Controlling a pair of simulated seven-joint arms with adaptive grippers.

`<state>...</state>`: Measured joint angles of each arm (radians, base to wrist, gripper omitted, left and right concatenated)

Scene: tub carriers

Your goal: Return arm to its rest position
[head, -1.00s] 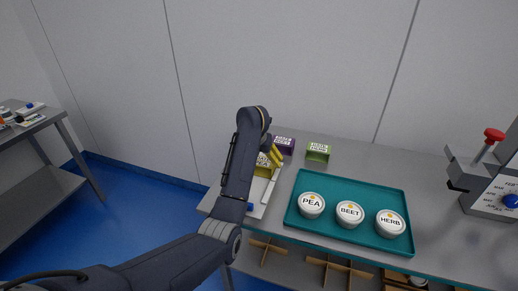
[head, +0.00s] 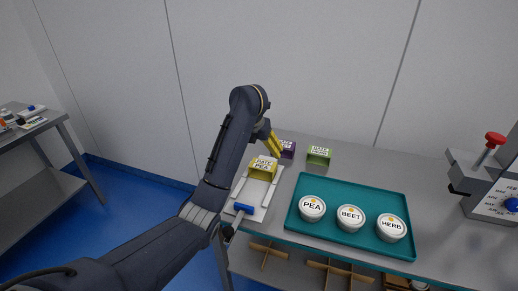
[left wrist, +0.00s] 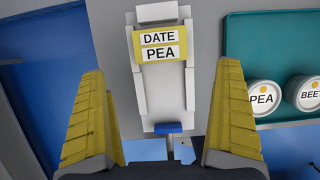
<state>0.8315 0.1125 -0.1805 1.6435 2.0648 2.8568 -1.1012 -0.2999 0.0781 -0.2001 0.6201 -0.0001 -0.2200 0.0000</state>
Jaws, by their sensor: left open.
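My left gripper (head: 274,143) has yellow fingers and hangs above the back left of the table. In the left wrist view its fingers (left wrist: 160,115) are wide apart with nothing between them. Beyond them is a white holder (left wrist: 163,97) with a blue end, bearing a yellow block (left wrist: 160,44) labelled DATE and PEA. The same yellow block (head: 263,167) shows in the head view on the white holder (head: 251,194), clear of the fingers. My right gripper is not in view.
A teal tray (head: 352,190) holds white tubs labelled PEA (head: 312,208), BEET (head: 350,218) and HERB (head: 391,228). Purple (head: 287,149) and green (head: 319,155) blocks stand behind it. A grey machine with a red knob (head: 495,138) stands at the right.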

